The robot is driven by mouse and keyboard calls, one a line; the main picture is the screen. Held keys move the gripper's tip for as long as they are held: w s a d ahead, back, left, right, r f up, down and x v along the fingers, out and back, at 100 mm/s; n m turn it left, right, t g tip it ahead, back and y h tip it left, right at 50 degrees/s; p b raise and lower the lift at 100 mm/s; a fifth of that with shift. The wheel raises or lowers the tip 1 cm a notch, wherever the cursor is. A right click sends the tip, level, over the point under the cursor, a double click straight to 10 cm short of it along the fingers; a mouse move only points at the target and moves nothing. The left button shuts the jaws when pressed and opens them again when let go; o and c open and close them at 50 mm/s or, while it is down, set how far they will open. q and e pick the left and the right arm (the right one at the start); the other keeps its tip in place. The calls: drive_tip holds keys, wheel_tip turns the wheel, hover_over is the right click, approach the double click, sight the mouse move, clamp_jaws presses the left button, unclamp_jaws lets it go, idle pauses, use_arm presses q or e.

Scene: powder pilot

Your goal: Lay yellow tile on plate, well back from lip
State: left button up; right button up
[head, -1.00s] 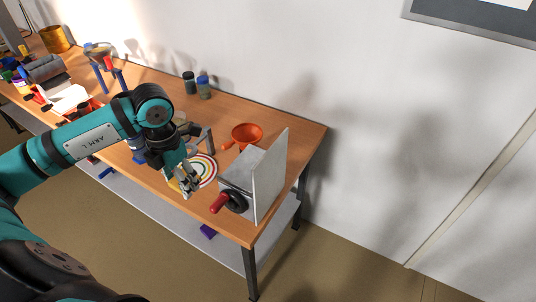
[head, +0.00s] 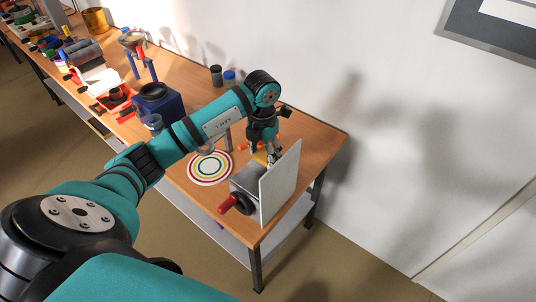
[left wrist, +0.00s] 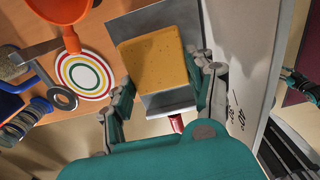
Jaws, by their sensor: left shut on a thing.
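My left gripper (head: 272,158) is shut on the yellow tile (left wrist: 152,60), which its two fingers (left wrist: 165,88) grip from opposite sides. In the head view only a small part of the tile (head: 260,157) shows beside the gripper. The tile is over the grey plate (left wrist: 170,17) on top of the grey block (head: 244,181). In the left wrist view the tile covers the middle of the plate. I cannot tell whether they touch. A dark and teal part at the right edge of the left wrist view may be my right arm; its jaws are unclear.
A tall white panel (head: 280,185) stands along the block's right side. A red-handled knob (head: 228,204) sticks out in front. A ringed white disc (head: 210,168) lies to the left.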

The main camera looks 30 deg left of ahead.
use_arm(q)
drive_tip(key=shift+w+d, duration=0.35)
drive_tip(key=shift+w, duration=0.25)
drive_tip(key=shift+f+p, duration=0.3)
wheel_tip(320, 180, down, 3)
drive_tip(key=shift+p, duration=0.7)
drive_tip(key=shift+f, duration=0.1)
use_arm(e)
drive_tip(key=shift+w+d+r, duration=0.1)
drive_tip(key=shift+d+r, duration=0.15)
drive_tip(key=shift+r, duration=0.3)
drive_tip(key=shift+w+d+r, duration=0.1)
drive_tip(key=shift+d+r, duration=0.15)
drive_tip(key=shift+r, duration=0.25)
use_arm(q)
drive_tip(key=o, duration=0.7)
drive_tip(key=shift+f, duration=0.1)
drive_tip(key=o, duration=0.5)
use_arm(e)
drive_tip(key=shift+a, duration=0.1)
